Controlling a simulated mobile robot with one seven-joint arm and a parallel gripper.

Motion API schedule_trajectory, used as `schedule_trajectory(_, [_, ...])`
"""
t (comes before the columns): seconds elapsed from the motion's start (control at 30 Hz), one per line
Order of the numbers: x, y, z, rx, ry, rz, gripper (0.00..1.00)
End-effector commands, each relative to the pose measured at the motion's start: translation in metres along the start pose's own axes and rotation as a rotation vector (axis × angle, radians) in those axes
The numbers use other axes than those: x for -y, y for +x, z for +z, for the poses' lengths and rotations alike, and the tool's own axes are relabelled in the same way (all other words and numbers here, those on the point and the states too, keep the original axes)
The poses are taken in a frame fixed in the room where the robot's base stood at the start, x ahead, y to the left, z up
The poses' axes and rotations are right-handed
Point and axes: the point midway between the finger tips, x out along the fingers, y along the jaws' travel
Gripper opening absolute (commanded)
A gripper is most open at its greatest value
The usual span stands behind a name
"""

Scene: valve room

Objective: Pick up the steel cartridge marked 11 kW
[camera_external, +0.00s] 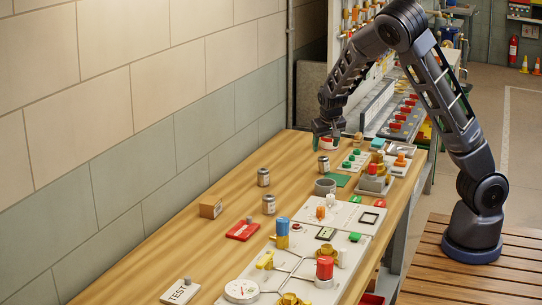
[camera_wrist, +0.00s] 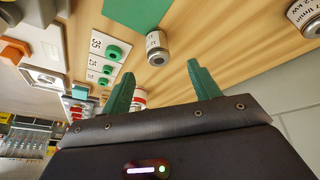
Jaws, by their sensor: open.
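Three small steel cartridges stand on the wooden bench in the external view: one near my gripper (camera_external: 323,164), one farther left (camera_external: 263,177), and one nearer the camera (camera_external: 268,204). Their markings are too small to read there. The wrist view shows one cartridge (camera_wrist: 158,50) beside the green mat, its label unreadable. Another cartridge (camera_wrist: 306,18) is cut off at the top right; its label seems to end in "2 kW". I cannot tell which is marked 11 kW. My gripper (camera_external: 326,140) is above the bench, its green fingers (camera_wrist: 162,88) apart, with no cartridge between them.
A green mat (camera_external: 340,180) lies near the closest cartridge. A grey cup (camera_external: 325,187), a panel with green buttons (camera_external: 354,159) and a red-and-white item (camera_external: 328,144) are near my gripper. The wall borders the bench's left side. Bare wood surrounds the left cartridges.

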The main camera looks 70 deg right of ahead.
Motion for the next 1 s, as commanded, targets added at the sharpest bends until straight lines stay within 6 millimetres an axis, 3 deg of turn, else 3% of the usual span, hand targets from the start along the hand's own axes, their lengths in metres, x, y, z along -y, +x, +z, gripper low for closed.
schedule_trajectory(0.4, [-0.002,0.044,0.0,0.002,0.002,0.002,0.61])
schedule_trajectory(0.77, [-0.002,0.062,0.001,0.002,0.0,0.002,0.61])
schedule_trajectory(1.0, [-0.005,0.091,0.001,0.003,0.002,0.002,0.61])
